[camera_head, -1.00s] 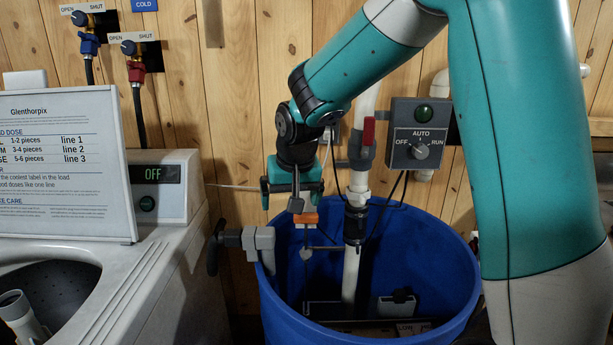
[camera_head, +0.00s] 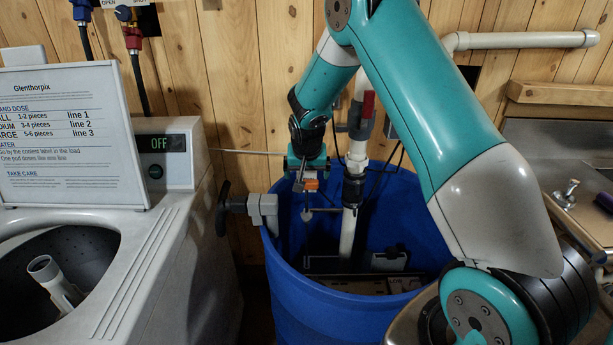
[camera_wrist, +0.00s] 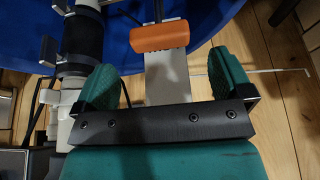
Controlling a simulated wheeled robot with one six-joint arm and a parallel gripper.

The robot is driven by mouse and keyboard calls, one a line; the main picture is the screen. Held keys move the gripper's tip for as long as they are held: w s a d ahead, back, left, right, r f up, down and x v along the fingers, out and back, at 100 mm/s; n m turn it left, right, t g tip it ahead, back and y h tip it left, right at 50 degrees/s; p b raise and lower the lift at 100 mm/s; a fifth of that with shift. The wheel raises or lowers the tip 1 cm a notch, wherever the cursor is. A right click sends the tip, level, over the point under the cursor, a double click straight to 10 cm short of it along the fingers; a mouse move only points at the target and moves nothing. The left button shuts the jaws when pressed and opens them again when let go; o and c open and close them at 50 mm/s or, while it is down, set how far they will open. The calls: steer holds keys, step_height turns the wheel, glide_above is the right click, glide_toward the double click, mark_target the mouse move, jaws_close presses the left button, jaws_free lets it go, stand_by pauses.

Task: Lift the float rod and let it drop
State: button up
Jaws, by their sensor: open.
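An orange block (camera_head: 311,184) sits just under my gripper (camera_head: 307,170), above the left part of the blue tub (camera_head: 285,275). In the wrist view the orange block (camera_wrist: 160,37) lies beyond the fingertips, at the end of a flat grey bar (camera_wrist: 167,85). My gripper (camera_wrist: 164,82) is open, with its green pads on either side of the bar and a gap at each side. A small grey piece (camera_head: 306,215) hangs below the block beside a short horizontal bar. I cannot tell for sure which of these parts is the float rod.
A white pipe (camera_head: 348,235) with black collars stands right of the gripper. A thin pale rod (camera_head: 245,152) runs left behind the gripper. A washer with a sign (camera_head: 75,130) stands at left, a metal counter at right.

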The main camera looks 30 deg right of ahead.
mark_target(307, 181)
steer(key=shift+p+x, duration=0.35)
steer(key=shift+x, duration=1.85)
steer(key=shift+c, duration=0.5)
steer(key=c, duration=1.2)
step_height(307, 181, up, 12)
steer(key=p, duration=0.3)
steer(key=shift+f+p, duration=0.1)
steer(key=shift+p, duration=0.25)
